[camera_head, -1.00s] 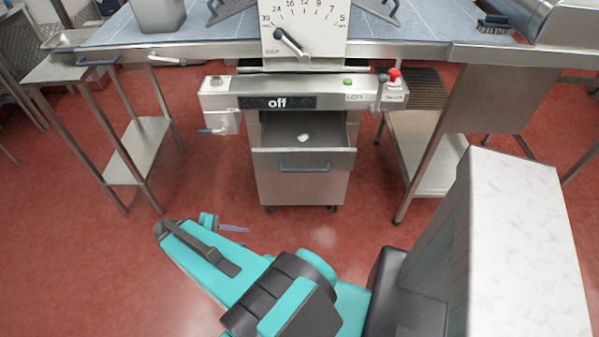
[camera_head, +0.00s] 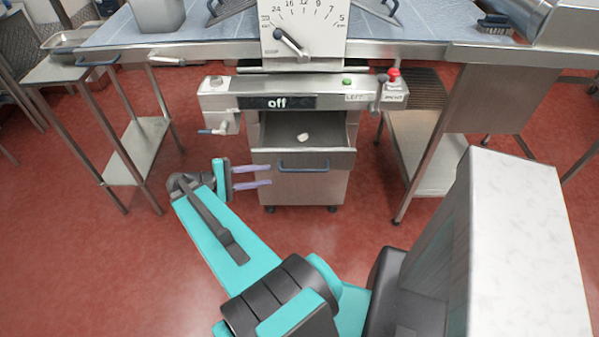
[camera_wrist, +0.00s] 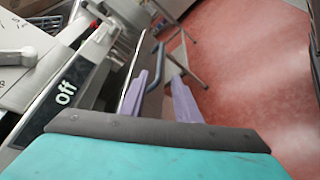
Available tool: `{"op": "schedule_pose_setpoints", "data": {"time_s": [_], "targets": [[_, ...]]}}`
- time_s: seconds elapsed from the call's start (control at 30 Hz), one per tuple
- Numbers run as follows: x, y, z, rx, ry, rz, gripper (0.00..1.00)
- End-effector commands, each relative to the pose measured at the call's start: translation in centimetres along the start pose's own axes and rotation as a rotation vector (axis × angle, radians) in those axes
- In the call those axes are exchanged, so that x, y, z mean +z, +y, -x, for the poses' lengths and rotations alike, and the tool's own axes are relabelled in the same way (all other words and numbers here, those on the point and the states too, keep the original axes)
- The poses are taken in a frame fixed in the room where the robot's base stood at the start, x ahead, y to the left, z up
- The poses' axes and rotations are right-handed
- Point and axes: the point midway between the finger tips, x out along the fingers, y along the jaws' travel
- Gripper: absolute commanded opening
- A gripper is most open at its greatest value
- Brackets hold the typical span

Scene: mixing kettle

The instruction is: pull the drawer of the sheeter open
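The sheeter's drawer (camera_head: 258,160) stands partly out of the steel cabinet under the control bar, in the head view. Its inside shows, with a small whitish lump (camera_head: 303,137) in it. The dark blue bar handle (camera_head: 304,168) is on the drawer front; it also shows in the wrist view (camera_wrist: 155,64). My gripper (camera_head: 270,175) is open and empty, its two purple fingers apart and pointing right at the drawer front's left edge, left of the handle. In the wrist view the fingers (camera_wrist: 160,82) point toward the handle; I cannot tell whether they touch anything.
The control bar (camera_head: 225,102) reading "off" runs above the drawer, with a lever box at its left end. Steel side tables (camera_head: 140,150) stand left and right (camera_head: 425,160). Open red floor (camera_head: 100,265) lies in front of the cabinet.

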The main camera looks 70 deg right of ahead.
Motion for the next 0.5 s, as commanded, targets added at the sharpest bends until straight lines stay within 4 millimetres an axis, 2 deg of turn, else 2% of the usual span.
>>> {"op": "schedule_pose_setpoints", "data": {"time_s": [0.27, 0.5], "targets": [[0.1, 0.0, -1.2, -0.001, -0.002, 0.001, 0.29], [0.1, 0.1, -3.6, 0.0, -0.001, 0.001, 0.29]]}}
